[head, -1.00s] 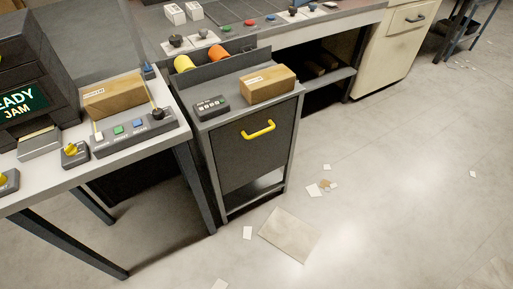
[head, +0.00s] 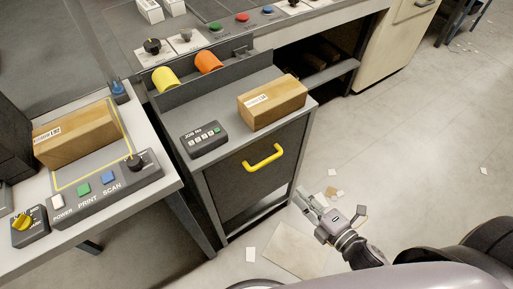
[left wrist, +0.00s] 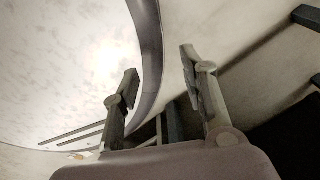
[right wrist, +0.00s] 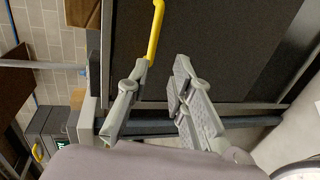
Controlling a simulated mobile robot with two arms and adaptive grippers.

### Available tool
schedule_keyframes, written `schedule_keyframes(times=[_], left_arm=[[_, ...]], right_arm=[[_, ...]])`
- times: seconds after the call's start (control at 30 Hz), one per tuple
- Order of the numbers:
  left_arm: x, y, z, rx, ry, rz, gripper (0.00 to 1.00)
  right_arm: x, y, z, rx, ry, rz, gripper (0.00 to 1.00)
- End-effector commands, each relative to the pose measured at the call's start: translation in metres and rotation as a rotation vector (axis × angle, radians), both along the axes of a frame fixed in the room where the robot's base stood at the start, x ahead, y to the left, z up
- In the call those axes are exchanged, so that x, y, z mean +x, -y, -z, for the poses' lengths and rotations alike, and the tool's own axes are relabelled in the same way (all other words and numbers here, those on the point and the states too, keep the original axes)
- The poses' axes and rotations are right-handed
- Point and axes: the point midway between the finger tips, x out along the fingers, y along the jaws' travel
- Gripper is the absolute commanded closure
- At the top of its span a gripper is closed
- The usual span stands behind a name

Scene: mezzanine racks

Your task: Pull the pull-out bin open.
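The pull-out bin (head: 240,185) is a dark front panel in a grey cabinet, with a yellow bar handle (head: 263,158) near its top. The panel looks flush with the cabinet frame. My right gripper (head: 307,201) is to the right of and below the handle, apart from it. In the right wrist view the right gripper (right wrist: 158,80) has its fingers spread with nothing between them, and the yellow handle (right wrist: 155,32) shows just beyond the fingertips. My left gripper (left wrist: 158,72) is open and empty in the left wrist view; it is out of the head view.
A cardboard box (head: 272,103) and a dark button box (head: 203,139) sit on the cabinet top. A desk (head: 150,197) with a scanner panel stands at left. Cardboard and paper scraps (head: 250,254) lie on the floor. The floor at right is open.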

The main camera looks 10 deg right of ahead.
Motion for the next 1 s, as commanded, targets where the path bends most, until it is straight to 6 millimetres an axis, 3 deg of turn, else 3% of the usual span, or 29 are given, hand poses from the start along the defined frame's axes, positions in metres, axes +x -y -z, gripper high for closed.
schedule_keyframes(times=[0.27, 0.8, 1.0], left_arm=[[-0.014, -0.001, -0.001, 0.003, -0.022, 0.0, 0.6], [-0.005, 0.0, -0.006, 0.001, -0.007, 0.001, 0.6], [-0.005, 0.0, -0.006, 0.001, -0.007, 0.001, 0.6]], right_arm=[[0.024, -0.01, -0.003, -0.011, 0.021, -0.012, 0.79], [0.123, -0.046, 0.021, -0.008, 0.018, -0.01, 0.79], [0.149, -0.056, 0.028, -0.009, 0.016, -0.009, 0.79]])
